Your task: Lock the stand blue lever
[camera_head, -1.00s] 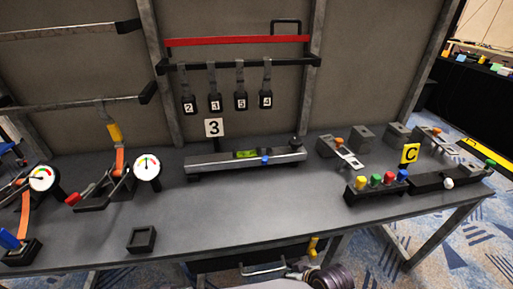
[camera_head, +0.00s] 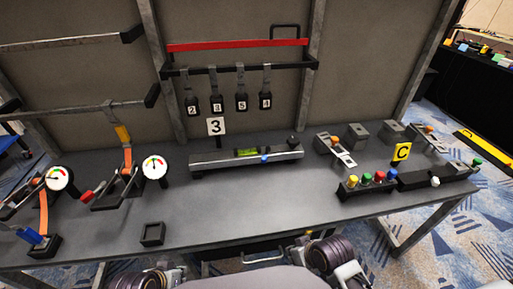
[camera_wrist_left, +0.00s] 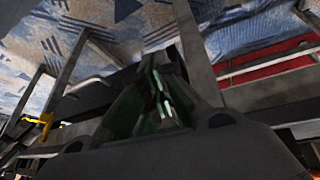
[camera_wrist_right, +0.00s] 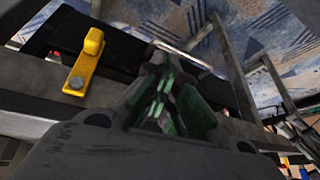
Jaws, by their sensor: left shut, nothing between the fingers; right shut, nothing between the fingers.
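A blue lever (camera_head: 30,236) stands tilted in a black base at the far left front of the grey workbench in the head view. A small blue knob (camera_head: 265,159) sits on the long grey rail block in the middle of the bench; I cannot tell which of the two is the stand lever. My left gripper (camera_wrist_left: 160,85) is shut and empty in the left wrist view, low by the bench frame. My right gripper (camera_wrist_right: 165,90) is shut and empty in the right wrist view. Both are away from the blue parts, and their fingers do not show clearly in the head view.
Two dials (camera_head: 59,178) (camera_head: 155,167) and a red-handled clamp (camera_head: 95,192) stand on the left. Coloured buttons (camera_head: 366,179) line the right front. A small black open box (camera_head: 152,234) sits near the front edge. A yellow handle (camera_wrist_right: 88,60) shows in the right wrist view. The bench's front middle is clear.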

